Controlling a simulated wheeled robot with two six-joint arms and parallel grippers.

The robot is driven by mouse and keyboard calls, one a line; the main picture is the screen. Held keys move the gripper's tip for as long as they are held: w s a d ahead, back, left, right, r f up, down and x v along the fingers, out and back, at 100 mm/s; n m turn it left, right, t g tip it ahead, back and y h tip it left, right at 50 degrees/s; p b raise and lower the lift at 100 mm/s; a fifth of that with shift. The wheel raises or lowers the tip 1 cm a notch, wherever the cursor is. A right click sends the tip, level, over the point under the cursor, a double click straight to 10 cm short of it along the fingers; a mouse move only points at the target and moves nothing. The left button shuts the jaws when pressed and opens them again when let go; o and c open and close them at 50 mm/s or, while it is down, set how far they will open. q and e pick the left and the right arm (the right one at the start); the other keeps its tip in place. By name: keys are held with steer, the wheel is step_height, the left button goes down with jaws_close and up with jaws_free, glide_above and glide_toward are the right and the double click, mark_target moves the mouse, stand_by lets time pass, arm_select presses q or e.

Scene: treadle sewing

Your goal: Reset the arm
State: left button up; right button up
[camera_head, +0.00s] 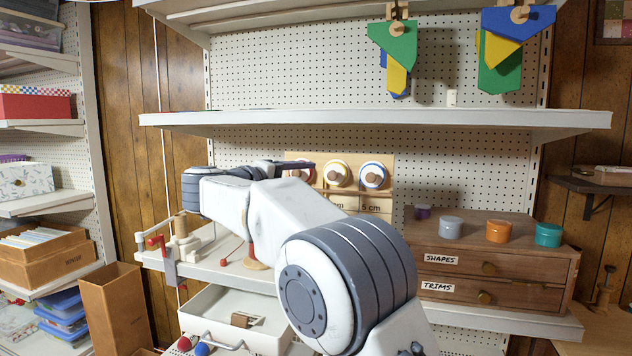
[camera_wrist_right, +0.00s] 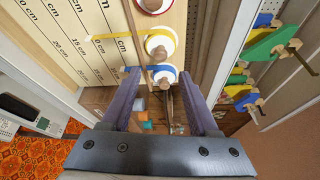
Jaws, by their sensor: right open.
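My right arm crosses the middle of the head view, and its gripper (camera_head: 298,166) points right, in front of the ribbon board (camera_head: 375,205). In the right wrist view the two fingers of this gripper (camera_wrist_right: 163,88) are spread apart. I see nothing held between them. Beyond them are a blue-rimmed spool (camera_wrist_right: 163,75), a yellow-rimmed spool (camera_wrist_right: 160,43) and a red-rimmed spool (camera_wrist_right: 157,5) on the board. I cannot tell the gap between fingers and spools. My left gripper is not in view.
A wooden drawer unit (camera_head: 490,273) with several round tins stands right of my arm. A white shelf (camera_head: 380,120) runs above it, with coloured pennants (camera_head: 392,45) hanging higher up. A clamp-like stand (camera_head: 182,240) and an open white drawer (camera_head: 262,335) are at left.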

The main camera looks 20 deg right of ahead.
steer(key=shift+s+a, duration=0.4)
steer(key=shift+a, duration=0.15)
steer(key=shift+w+r, duration=0.1)
